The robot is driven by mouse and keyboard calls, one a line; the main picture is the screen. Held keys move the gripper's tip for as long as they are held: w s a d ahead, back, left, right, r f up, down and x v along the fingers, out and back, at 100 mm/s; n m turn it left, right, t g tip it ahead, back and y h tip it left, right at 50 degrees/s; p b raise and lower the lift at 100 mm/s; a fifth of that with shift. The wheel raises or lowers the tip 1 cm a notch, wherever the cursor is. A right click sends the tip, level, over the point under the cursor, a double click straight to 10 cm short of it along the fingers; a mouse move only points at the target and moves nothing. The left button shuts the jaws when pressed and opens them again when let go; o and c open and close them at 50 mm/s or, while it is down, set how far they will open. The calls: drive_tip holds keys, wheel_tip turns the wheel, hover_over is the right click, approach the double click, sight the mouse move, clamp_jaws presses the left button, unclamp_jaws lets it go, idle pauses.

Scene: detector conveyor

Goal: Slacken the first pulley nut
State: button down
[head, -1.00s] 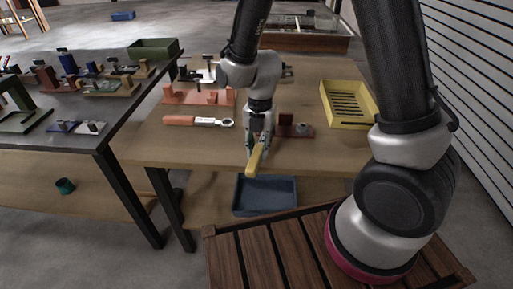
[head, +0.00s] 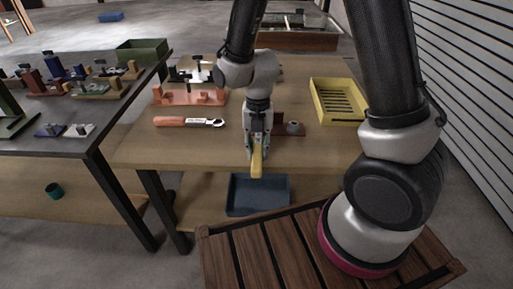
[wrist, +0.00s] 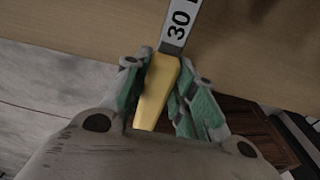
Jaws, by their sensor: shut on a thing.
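My gripper (head: 257,153) is shut on a yellow-handled wrench (head: 257,162) near the front edge of the wooden table. In the wrist view the yellow handle (wrist: 157,90) lies between the green finger pads, and its grey shank bears the number 30. The wrench's working end is out of the wrist view and hidden behind my gripper in the head view. A dark red block with a grey round part (head: 294,128) stands just right of my gripper. I cannot tell which part is the first pulley nut.
An orange-handled wrench (head: 188,122) lies left of my gripper. Behind it stands an orange fixture (head: 190,97). A yellow slotted tray (head: 337,101) is at the right. A blue bin (head: 258,195) sits below the front edge. A dark table with several fixtures stands at left.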

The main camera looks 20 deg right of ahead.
drive_tip(key=shift+d, duration=0.1)
drive_tip(key=shift+s+d+n, duration=0.15)
drive_tip(key=shift+d+n, duration=0.5)
drive_tip(key=shift+n, duration=0.05)
drive_tip(key=shift+a, duration=0.1)
drive_tip(key=shift+a+m, duration=0.3)
drive_tip(key=shift+m, duration=0.1)
drive_tip(key=shift+r, duration=0.1)
drive_tip(key=shift+r, duration=2.75)
